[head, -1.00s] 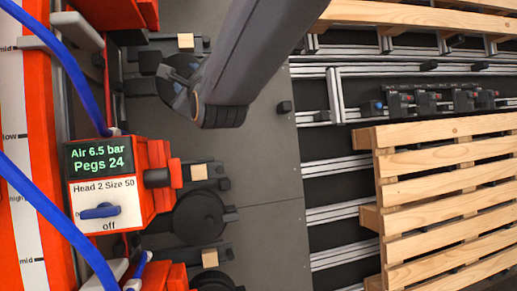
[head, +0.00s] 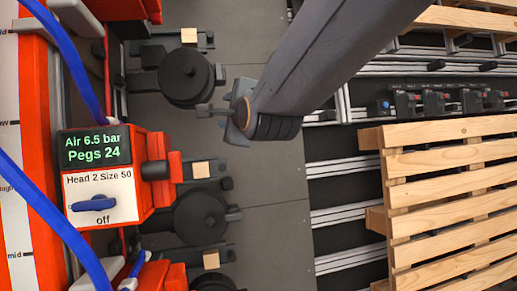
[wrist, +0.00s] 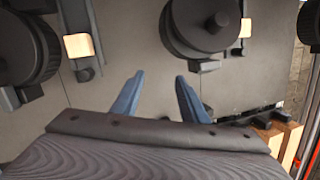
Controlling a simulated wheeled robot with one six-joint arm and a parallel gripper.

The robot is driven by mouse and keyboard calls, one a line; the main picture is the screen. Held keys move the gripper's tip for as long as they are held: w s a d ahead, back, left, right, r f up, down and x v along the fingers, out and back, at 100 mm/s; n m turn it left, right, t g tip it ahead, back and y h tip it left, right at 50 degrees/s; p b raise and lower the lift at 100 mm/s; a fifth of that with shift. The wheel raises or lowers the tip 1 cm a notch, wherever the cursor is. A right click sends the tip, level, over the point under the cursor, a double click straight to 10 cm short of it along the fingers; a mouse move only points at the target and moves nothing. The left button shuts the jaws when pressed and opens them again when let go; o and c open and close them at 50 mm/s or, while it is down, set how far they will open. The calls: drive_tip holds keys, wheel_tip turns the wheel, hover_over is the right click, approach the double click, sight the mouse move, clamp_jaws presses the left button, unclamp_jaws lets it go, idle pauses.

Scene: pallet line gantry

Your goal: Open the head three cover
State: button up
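Black round covers sit on dark brackets along the grey floor plate: one at the upper middle of the head view (head: 187,80) and one lower down (head: 200,217). No label for head three is readable, so I cannot tell which cover is its own. My gripper (head: 203,110) hangs just right of the upper cover, apart from it as far as I can tell. In the wrist view my gripper (wrist: 159,77) has two blue fingers spread apart with nothing between them. A round cover (wrist: 205,20) lies ahead to the right, and another (wrist: 25,45) at the left.
An orange machine with a display and a "Head 2 Size 50" panel (head: 98,195), its blue knob at off, stands at left with blue hoses (head: 62,60). Wooden pallets (head: 450,190) lie on rails at right. Pale blocks (head: 200,170) sit beside the covers. The grey plate (head: 270,220) is clear.

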drive_tip(key=s+d+f+n+g+h, duration=0.1)
drive_tip(key=d+f+n+g+h, duration=0.1)
drive_tip(key=d+f+n, duration=0.2)
drive_tip(key=d+f, duration=0.3)
drive_tip(key=f, duration=0.2)
drive_tip(key=shift+d+f+n+g, duration=0.15)
drive_tip(key=shift+d+n+g, duration=0.2)
drive_tip(key=shift+n+g, duration=0.05)
